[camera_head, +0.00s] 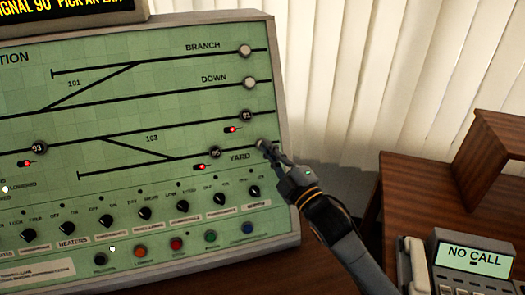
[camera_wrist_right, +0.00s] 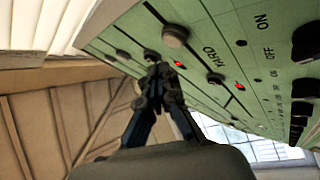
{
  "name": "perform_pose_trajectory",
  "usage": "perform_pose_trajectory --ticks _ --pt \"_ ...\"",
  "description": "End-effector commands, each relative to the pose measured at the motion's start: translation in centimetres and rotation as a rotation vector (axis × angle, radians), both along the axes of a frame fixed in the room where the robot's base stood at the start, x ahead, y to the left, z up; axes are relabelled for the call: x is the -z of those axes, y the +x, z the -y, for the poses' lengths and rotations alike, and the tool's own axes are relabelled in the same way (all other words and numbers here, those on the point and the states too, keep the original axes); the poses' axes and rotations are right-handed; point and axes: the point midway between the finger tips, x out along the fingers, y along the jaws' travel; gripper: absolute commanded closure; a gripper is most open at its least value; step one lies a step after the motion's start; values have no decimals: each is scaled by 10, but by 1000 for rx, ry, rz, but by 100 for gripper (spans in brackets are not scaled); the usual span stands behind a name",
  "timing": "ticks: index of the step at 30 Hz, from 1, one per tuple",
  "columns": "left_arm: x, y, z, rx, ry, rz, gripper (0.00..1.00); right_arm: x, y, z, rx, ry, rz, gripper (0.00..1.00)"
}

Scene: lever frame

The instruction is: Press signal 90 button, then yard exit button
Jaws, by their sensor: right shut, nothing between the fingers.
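The green control panel (camera_head: 150,100) shows a track diagram with round buttons. The yard line ends at the right beside the YARD label (camera_head: 240,156). My right gripper (camera_head: 265,150) is shut and empty, its fingertips at that line's end, largely covering the yard exit button there. A signal 90 button is not readable in view. My left gripper is not in view.
The display (camera_head: 70,10) above the panel partly reads "SIGNAL 90 PICK AN EX". The branch (camera_head: 245,51), down (camera_head: 249,83), 91 (camera_head: 246,116) and 95 (camera_head: 215,152) buttons are nearby. Dark knobs line the lower panel. A phone unit (camera_head: 470,258) reads NO CALL on the wooden desk.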

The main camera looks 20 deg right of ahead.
Motion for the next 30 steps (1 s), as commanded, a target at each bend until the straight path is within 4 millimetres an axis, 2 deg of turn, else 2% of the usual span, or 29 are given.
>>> perform_pose_trajectory --ticks 7,30 --pt "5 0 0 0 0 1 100 6 12 0 0 0 0 100" --pt "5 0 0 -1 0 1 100 6 12 0 0 0 0 100"
